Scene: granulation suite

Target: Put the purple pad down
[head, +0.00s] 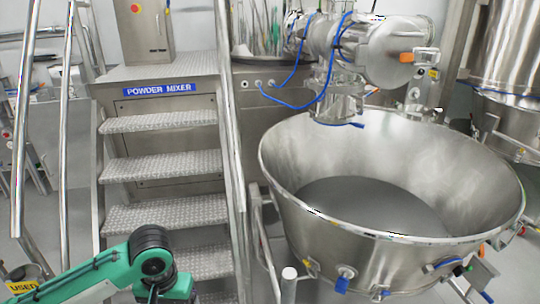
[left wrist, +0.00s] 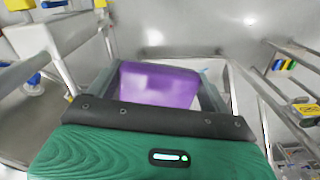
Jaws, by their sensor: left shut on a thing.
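The purple pad (left wrist: 158,86) is held between the two grey fingers of my left gripper (left wrist: 160,74) in the left wrist view. The gripper is shut on it. The pad's near edge is hidden behind the dark strip of my gripper's body. I cannot tell from this view whether the pad touches anything beneath it. In the head view only my green left arm shows at the lower left; its gripper and the pad are out of that picture. My right gripper is in neither view.
A large steel mixer bowl (head: 285,185) stands at the right, with metal steps (head: 165,165) and handrails (head: 68,130) to its left. A yellow "USED" label (head: 24,284) shows at the lower left. Metal rails (left wrist: 262,95) flank the gripper in the wrist view.

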